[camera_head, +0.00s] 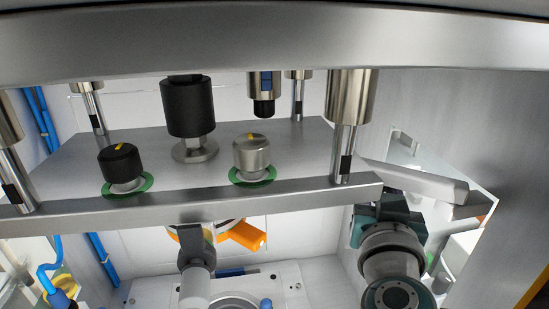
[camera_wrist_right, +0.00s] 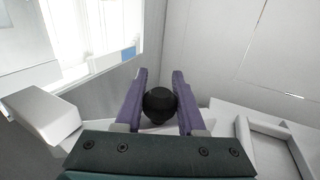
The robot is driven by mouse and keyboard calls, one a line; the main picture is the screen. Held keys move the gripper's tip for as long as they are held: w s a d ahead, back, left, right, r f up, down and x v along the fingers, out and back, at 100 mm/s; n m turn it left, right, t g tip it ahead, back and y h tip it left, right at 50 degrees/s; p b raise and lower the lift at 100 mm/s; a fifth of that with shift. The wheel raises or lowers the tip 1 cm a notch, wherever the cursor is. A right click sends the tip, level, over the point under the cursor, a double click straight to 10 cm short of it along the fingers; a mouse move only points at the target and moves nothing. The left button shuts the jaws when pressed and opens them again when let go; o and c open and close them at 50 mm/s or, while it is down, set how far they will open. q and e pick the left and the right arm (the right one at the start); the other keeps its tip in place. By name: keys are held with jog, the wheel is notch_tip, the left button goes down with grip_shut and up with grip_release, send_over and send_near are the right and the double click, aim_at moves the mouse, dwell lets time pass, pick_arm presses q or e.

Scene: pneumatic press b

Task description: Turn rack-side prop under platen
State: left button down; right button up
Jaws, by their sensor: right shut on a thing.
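The grey platen (camera_head: 290,150) spans the press, with its front edge facing me. A light grey bar (camera_head: 425,184), seemingly the rack-side prop, sticks out past the platen's right end. A similar pale block (camera_wrist_right: 42,112) shows at the left of the right wrist view. My right gripper (camera_wrist_right: 159,76) is shut on a black round knob (camera_wrist_right: 160,104), one purple finger on each side. I cannot see how the knob joins the bar. In the head view my right wrist is below the platen's right end, and its fingers are hidden. My left gripper is not in view.
A black knob (camera_head: 120,162) and a silver knob (camera_head: 252,156) stand on green rings on the platen. Steel columns (camera_head: 351,100) flank it. An orange part (camera_head: 242,236) and a grey upright post (camera_head: 195,265) are below. A grey wall (camera_head: 520,170) closes the right side.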

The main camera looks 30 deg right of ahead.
grip_shut()
dwell(0.8)
